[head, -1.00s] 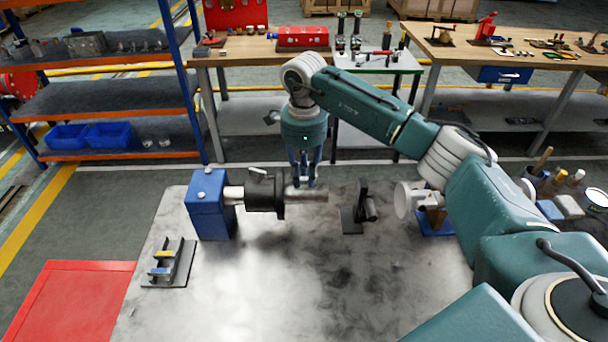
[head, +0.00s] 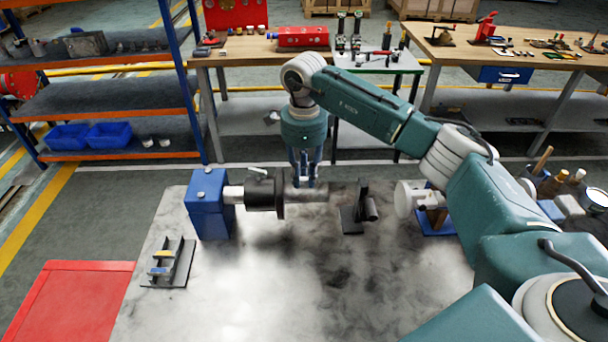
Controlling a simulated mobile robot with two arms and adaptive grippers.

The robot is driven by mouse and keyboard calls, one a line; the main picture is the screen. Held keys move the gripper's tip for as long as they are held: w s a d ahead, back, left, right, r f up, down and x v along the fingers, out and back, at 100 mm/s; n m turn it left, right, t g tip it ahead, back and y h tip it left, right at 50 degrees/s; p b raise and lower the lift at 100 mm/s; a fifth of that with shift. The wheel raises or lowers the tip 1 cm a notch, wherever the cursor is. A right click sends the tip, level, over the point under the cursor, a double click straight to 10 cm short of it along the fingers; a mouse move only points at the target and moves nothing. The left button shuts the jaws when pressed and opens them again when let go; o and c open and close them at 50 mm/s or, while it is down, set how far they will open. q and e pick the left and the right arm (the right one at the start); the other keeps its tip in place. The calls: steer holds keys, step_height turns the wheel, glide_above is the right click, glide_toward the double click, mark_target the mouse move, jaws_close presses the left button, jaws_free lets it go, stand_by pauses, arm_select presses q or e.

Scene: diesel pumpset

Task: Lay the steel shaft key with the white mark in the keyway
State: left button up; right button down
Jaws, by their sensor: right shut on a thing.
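The bare steel shaft (head: 312,195) sticks out to the right from a dark chuck-like collar (head: 264,192) on the blue block (head: 208,204). My right gripper (head: 307,183) points straight down at the shaft, its fingertips at the shaft's top. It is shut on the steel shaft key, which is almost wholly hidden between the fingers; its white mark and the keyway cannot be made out. A dark key rack (head: 180,272) at the left of the bench holds a key with a yellow mark (head: 163,253) and one with a blue mark (head: 160,270). My left gripper is not in view.
A dark stand (head: 352,219) stands just right of the shaft's free end. A pale round part (head: 404,200) on a blue base is further right. The front middle of the grey bench top (head: 260,295) is clear.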

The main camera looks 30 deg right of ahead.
mark_target(304, 180)
steer(key=shift+f+b, duration=0.5)
steer(key=shift+f, duration=0.3)
steer(key=c, duration=1.5)
jaws_free()
steer(key=shift+f, duration=0.1)
step_height(304, 180, up, 12)
steer(key=shift+r, duration=0.1)
